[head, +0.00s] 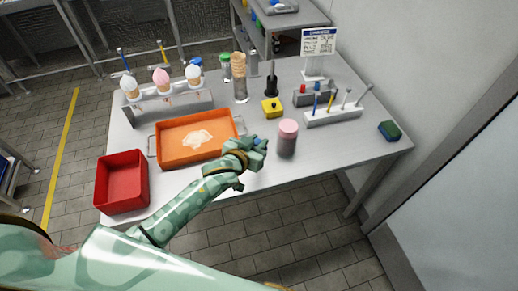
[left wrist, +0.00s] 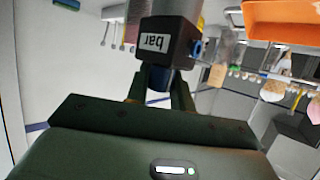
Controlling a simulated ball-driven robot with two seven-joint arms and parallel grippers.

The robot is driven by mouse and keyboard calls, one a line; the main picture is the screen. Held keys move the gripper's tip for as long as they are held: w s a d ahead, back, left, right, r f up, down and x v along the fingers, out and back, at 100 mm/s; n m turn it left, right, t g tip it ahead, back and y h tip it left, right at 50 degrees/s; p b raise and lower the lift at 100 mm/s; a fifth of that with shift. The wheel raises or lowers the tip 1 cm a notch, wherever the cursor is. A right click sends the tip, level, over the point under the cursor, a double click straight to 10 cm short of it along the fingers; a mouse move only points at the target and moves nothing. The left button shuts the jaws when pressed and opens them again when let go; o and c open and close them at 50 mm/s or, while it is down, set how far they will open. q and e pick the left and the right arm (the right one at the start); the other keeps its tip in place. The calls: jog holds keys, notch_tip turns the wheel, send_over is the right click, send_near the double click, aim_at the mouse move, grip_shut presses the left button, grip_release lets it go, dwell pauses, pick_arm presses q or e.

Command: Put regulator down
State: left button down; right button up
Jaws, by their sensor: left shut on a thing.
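My left gripper (head: 255,150) reaches in over the front of the table, between the orange tray and a pink-topped jar. It is shut on the regulator, which shows best in the left wrist view (left wrist: 172,42) as a dark block with a white "bar" label, a blue knob and a metal cylinder behind it. The gripper's fingers (left wrist: 160,90) close on its near end. My right gripper is not in view.
The grey table (head: 335,155) has bare room at its front right. Nearby stand the pink-topped jar (head: 287,140), a yellow block (head: 272,108) and the orange tray (head: 170,157).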

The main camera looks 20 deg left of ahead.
pick_arm(q)
jog(key=shift+w+a+f, duration=0.2)
jog(key=shift+w+f, duration=0.55)
jog(key=shift+f, duration=0.2)
jog(key=f, duration=0.1)
jog(key=f+b, duration=0.2)
jog(key=shift+w+f, duration=0.3)
jog(key=shift+f, duration=0.1)
jog(key=shift+r, duration=0.1)
jog(key=c, duration=1.2)
grip_release()
jog(key=shift+s+r, duration=0.15)
jog(key=shift+s, duration=0.15)
jog(key=p+v, duration=0.3)
jog(key=v, duration=0.8)
jog(key=shift+s, duration=0.2)
